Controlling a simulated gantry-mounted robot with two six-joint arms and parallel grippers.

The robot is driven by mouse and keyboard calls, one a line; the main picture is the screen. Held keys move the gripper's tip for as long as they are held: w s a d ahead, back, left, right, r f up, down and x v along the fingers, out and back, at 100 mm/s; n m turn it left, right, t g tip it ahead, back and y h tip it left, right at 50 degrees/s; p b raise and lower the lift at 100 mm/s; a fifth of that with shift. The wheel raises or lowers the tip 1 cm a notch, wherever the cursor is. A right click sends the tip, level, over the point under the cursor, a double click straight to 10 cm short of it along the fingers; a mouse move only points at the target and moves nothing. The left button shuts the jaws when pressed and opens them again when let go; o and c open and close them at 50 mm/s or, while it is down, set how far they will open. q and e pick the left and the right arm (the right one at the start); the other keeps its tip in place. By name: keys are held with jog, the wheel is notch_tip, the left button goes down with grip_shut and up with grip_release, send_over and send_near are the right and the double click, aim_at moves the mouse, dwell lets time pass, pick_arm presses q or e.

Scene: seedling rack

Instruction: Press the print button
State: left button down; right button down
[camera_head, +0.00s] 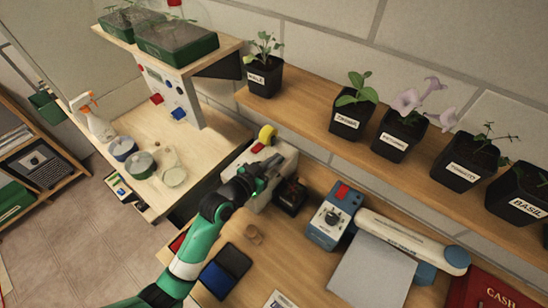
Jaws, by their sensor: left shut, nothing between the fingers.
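A beige machine (283,158) with a yellow roll at its back stands on the bench in the middle; I cannot read any print label on it. My left gripper (268,168) is shut and empty, at the front of this machine, just below and right of the red part. I cannot tell whether its tips touch the machine. The gripper and wrist hide part of the machine's front. My right gripper is not in view.
A blue device (326,221) with a red top part stands to the right, beside a white-armed device (412,240). A small black item (290,196) sits close to the gripper. Labelled potted seedlings (354,106) line the shelf above. A spray bottle (96,122) and round tins stand left.

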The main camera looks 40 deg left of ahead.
pick_arm(q)
notch_tip(320, 180, up, 4)
jog(key=p, duration=0.4)
jog(key=shift+s+d, duration=0.1)
jog(key=v, duration=0.9)
jog(key=shift+s+r, duration=0.15)
jog(key=shift+s, duration=0.25)
